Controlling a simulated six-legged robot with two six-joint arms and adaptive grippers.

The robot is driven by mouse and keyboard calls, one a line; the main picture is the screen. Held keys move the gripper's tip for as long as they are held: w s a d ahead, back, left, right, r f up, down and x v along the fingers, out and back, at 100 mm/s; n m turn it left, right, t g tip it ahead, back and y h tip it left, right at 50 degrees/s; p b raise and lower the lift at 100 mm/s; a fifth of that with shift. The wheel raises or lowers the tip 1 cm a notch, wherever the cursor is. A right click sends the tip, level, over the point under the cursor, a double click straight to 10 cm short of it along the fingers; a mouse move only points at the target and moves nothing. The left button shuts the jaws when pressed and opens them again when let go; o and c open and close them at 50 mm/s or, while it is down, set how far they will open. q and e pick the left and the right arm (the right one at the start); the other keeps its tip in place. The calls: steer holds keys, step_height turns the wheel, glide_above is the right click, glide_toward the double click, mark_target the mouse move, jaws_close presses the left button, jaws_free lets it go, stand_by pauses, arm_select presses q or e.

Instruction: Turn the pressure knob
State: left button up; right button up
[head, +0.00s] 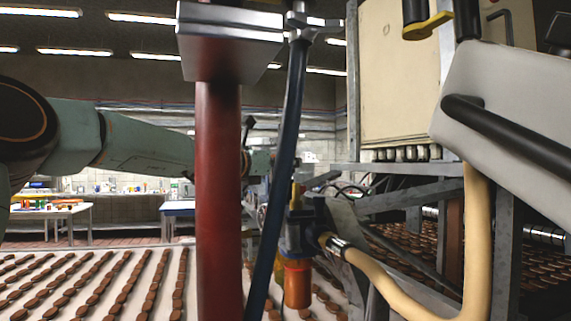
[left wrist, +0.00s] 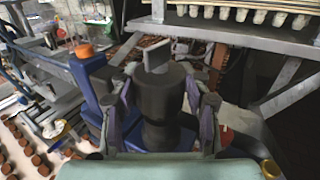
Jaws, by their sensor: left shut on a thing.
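In the left wrist view a dark round knob (left wrist: 160,92) with a flat grey piece on top stands between the two fingers of my left gripper (left wrist: 158,108). The fingers are closed around its sides. I take it for the pressure knob. In the head view my left arm reaches in from the left and passes behind a red pipe. My left gripper (head: 262,162) is partly hidden there by the red pipe and a dark blue hose, and the knob cannot be made out clearly. My right gripper is not in view.
The red pipe (head: 218,150) and blue hose (head: 283,150) stand upright in front of my left gripper. A cream hose (head: 478,240) and grey metal frame are at the right. Rows of brown biscuits lie on the white conveyor (head: 205,275). A blue part with an orange cap (left wrist: 84,51) is beside the knob.

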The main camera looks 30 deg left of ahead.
arm_select(q)
steer(key=o, duration=1.2)
steer(key=shift+c, duration=0.2)
steer(key=shift+r, duration=5)
